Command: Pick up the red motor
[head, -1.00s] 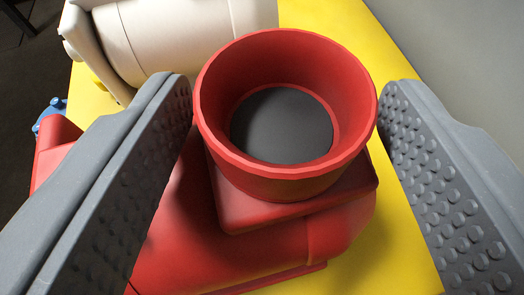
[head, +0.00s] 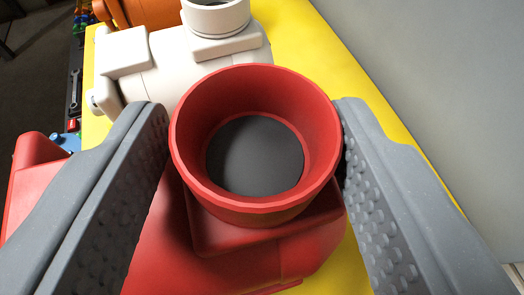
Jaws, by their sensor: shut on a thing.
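The red motor (head: 230,248) fills the lower middle of the head view. Its round red collar (head: 255,208) with a dark grey inside rises toward the camera. My gripper (head: 250,125) has one grey studded finger on each side of the collar, and it is shut on the collar. The right finger touches or nearly touches the collar's right side. The left finger lies close along its left side and hides part of the motor body. The underside of the motor is hidden.
A white motor (head: 170,62) stands just behind the red one on the yellow surface (head: 330,55). Part of an orange motor (head: 148,14) shows farther back. A grey wall (head: 445,90) runs along the right. Small coloured items and a wrench (head: 74,90) lie at the left.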

